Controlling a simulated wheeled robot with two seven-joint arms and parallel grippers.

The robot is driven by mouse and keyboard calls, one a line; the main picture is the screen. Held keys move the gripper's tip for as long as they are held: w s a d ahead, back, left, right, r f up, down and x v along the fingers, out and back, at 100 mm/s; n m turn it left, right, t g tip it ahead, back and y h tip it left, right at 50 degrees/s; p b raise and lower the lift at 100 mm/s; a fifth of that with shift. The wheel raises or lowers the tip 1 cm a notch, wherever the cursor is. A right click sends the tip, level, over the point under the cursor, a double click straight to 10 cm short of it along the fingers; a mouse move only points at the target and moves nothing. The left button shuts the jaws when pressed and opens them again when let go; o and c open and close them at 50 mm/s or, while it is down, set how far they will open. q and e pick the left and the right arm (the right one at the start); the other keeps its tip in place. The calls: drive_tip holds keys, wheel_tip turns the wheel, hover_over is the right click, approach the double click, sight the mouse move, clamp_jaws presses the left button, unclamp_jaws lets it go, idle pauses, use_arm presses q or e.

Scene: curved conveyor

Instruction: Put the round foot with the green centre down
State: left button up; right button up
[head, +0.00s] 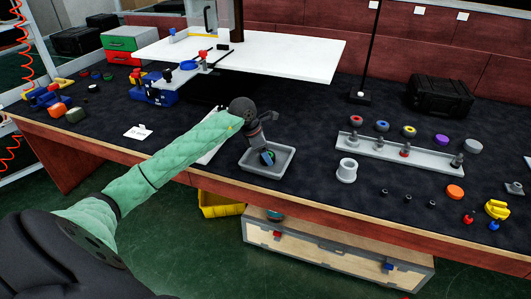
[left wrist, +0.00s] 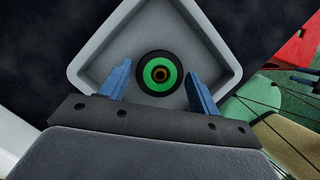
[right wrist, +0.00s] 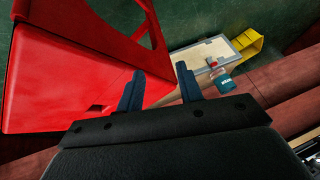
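The round foot, a black ring with a green centre (left wrist: 148,72), sits inside the light grey tray (left wrist: 221,45) in the left wrist view. It also shows small in the head view (head: 267,158), partly hidden by my gripper. My left gripper (head: 264,147) points down over the tray (head: 250,167). My right gripper (right wrist: 160,69) is open and empty, and is not in the head view.
A grey rail with pegs (head: 380,152) and a white cup-like part (head: 346,170) stand right of the tray. Coloured round parts lie farther right. A white raised board (head: 290,55) is behind. A red object (right wrist: 60,80) is close to my right gripper.

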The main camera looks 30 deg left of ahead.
use_arm(q)
drive_tip(key=shift+o, duration=0.6)
drive_tip(key=shift+r, duration=0.1)
